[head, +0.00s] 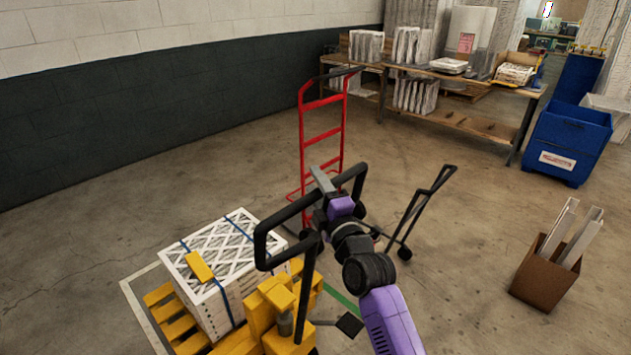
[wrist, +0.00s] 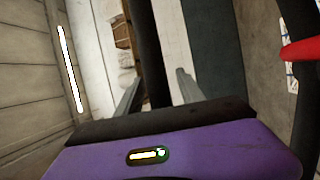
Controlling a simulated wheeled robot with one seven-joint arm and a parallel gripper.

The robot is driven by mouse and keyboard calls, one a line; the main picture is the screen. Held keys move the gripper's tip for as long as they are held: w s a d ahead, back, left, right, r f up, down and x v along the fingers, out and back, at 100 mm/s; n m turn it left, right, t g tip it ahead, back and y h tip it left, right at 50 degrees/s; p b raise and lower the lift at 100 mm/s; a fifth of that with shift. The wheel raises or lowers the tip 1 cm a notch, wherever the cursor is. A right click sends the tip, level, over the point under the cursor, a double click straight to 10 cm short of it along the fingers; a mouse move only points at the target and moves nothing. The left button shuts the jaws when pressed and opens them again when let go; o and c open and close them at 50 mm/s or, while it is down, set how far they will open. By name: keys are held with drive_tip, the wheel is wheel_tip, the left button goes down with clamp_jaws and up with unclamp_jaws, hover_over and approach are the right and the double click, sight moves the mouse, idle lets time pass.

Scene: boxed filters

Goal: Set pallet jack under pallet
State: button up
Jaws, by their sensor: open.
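The yellow pallet jack (head: 278,305) stands at the bottom centre of the head view, with a black loop handle (head: 263,247) rising from it. The yellow slatted pallet (head: 172,322) lies just left of it and bears a strapped stack of white boxed filters (head: 212,285). The jack's forks are hidden, so I cannot tell how far they reach under the pallet. My gripper (head: 321,180) is at the handle's top bar. In the wrist view its fingers (wrist: 160,76) are apart, with a black bar (wrist: 146,45) between them; contact is unclear.
A red hand truck (head: 322,135) stands behind the handle. A black-handled cart (head: 418,208) is right of my arm. A cardboard box (head: 543,278) and blue bin (head: 570,140) stand at right, a workbench (head: 460,120) at the back. A pale floor outline (head: 137,305) borders the pallet.

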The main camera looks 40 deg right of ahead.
drive_tip(key=shift+w, duration=0.1)
clamp_jaws()
idle(1.4)
